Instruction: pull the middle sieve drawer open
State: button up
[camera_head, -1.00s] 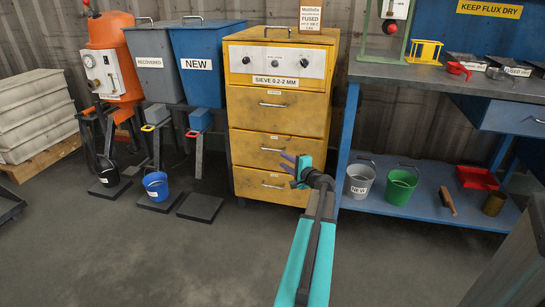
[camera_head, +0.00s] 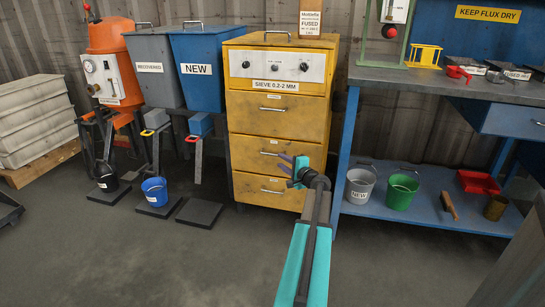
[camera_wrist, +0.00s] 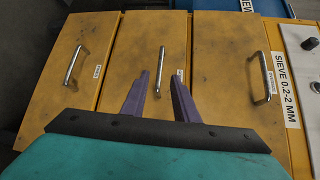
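The yellow sieve cabinet (camera_head: 236,135) has three drawers, all shut. The middle drawer (camera_head: 250,145) has a metal bar handle (camera_head: 270,154). In the wrist view the cabinet lies sideways, with the middle drawer (camera_wrist: 145,30) in the centre and its handle (camera_wrist: 160,68) upright in the picture. My gripper (camera_head: 286,164) is in front of the cabinet, just right of and below that handle in the head view. In the wrist view my gripper (camera_wrist: 160,78) is open, its purple fingers on either side of the handle's lower end. I cannot tell how far they are from the drawer front.
The bottom drawer's handle (camera_head: 271,190) and the top drawer's handle (camera_head: 272,109) stick out. A blue workbench (camera_head: 345,140) stands close on the right, with buckets on its shelf. Blue bin (camera_head: 190,95) stands left. The floor in front is clear.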

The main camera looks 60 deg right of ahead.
aim_at(272, 154)
jog(key=shift+b+x, duration=1.55)
jog(key=shift+x, duration=3.55)
grip_shut()
